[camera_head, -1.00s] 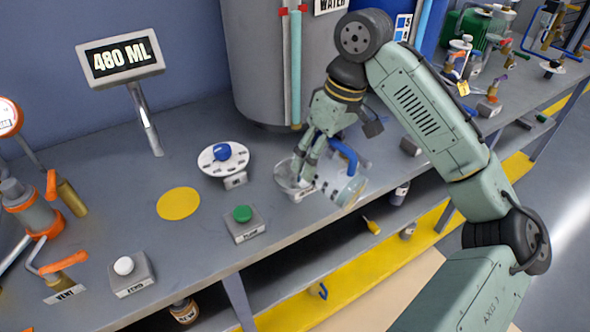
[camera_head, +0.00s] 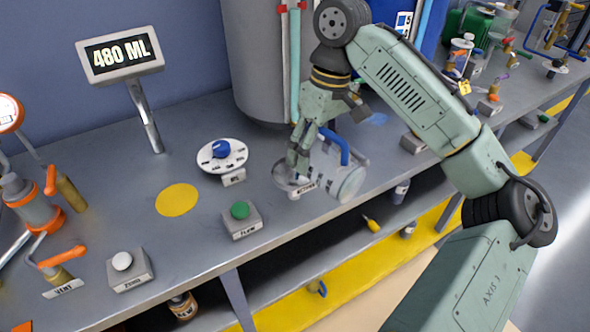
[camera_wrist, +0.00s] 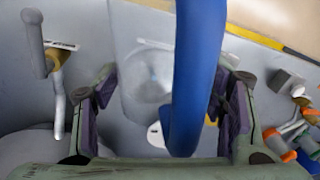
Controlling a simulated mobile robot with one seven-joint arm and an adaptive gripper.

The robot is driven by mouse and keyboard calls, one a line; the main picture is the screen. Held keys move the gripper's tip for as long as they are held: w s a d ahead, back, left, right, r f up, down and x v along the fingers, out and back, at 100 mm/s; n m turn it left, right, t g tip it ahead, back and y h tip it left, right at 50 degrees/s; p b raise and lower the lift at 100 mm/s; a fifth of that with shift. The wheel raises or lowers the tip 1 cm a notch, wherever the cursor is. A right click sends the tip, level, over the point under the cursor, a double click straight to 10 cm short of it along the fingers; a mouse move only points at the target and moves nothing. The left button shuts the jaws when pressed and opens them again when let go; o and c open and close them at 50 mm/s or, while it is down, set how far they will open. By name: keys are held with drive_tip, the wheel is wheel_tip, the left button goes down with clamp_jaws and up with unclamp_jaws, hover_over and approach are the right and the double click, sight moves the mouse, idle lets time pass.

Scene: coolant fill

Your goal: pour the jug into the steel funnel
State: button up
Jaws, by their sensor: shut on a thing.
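The clear jug (camera_head: 341,181) with a blue handle (camera_head: 336,146) is held tilted in my gripper (camera_head: 298,160), above the bench near its front edge. In the wrist view the blue handle (camera_wrist: 197,75) runs between the two fingers, with the clear jug body (camera_wrist: 145,85) behind it. My gripper is shut on the jug. The steel funnel (camera_head: 281,180) is a shallow metal bowl just left of and below the jug, partly hidden by the fingers and jug. I cannot make out liquid in the jug or a stream.
A display (camera_head: 120,54) reads 480 ML. A white dial with a blue knob (camera_head: 221,149), a green button (camera_head: 240,210) and a yellow disc (camera_head: 177,200) lie left of the funnel. A large grey tank (camera_head: 255,60) stands behind. A white button (camera_head: 122,261) is at front left.

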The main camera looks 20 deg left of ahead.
drive_tip(key=shift+w+a+r+h, duration=0.1)
drive_tip(key=shift+w+a+h, duration=0.05)
drive_tip(key=shift+a+h, duration=0.2)
